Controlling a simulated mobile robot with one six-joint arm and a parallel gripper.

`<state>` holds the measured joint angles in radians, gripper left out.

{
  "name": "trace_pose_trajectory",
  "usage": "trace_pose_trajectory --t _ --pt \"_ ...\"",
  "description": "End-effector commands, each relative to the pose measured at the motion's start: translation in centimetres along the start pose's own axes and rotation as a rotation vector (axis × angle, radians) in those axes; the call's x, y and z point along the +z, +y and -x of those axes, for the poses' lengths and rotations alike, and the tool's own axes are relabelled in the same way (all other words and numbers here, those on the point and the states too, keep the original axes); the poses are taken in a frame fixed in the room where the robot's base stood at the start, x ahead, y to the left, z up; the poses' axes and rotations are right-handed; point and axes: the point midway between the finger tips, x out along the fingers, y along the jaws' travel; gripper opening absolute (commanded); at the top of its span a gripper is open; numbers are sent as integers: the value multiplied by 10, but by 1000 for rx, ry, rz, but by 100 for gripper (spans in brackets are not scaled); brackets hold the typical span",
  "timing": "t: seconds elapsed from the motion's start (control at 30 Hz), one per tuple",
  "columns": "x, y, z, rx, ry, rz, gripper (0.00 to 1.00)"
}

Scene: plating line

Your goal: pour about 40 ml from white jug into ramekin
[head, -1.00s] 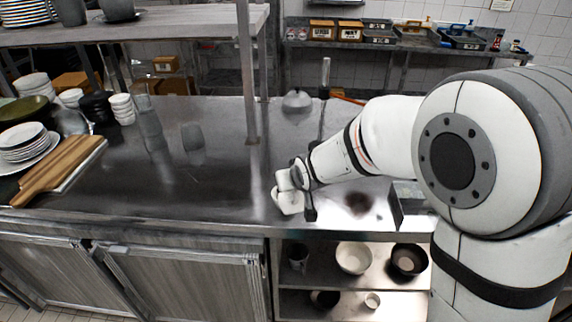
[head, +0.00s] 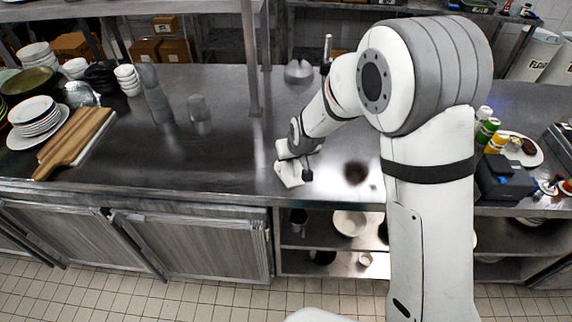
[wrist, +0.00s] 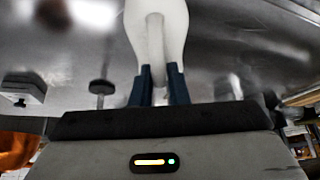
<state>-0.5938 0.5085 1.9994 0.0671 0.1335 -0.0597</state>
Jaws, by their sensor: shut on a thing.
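My gripper (wrist: 160,78) is shut on the handle of the white jug (wrist: 133,22) in the wrist view; the two dark blue fingers sit on either side of the handle. In the head view the white jug (head: 290,174) is at the end of my arm, over the steel counter near its front edge. The gripper is small there, and I cannot tell whether the jug touches the counter or how far it tilts. I cannot see inside it. I cannot pick out the ramekin for certain; small white dishes (head: 127,80) are stacked at the back left.
A wooden board (head: 75,143) and stacked plates (head: 35,115) are at the left. Clear glasses (head: 198,108) stand mid-counter. A shelf post (head: 249,60) rises behind the jug. Bottles and a plate (head: 522,149) are at the right. The front-middle counter is bare.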

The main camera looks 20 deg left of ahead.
Motion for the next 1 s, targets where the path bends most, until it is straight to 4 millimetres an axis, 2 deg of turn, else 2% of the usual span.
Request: trace_pose_trajectory --t 1.0 --pt "-6 2 -1 4 -59 -2 0"
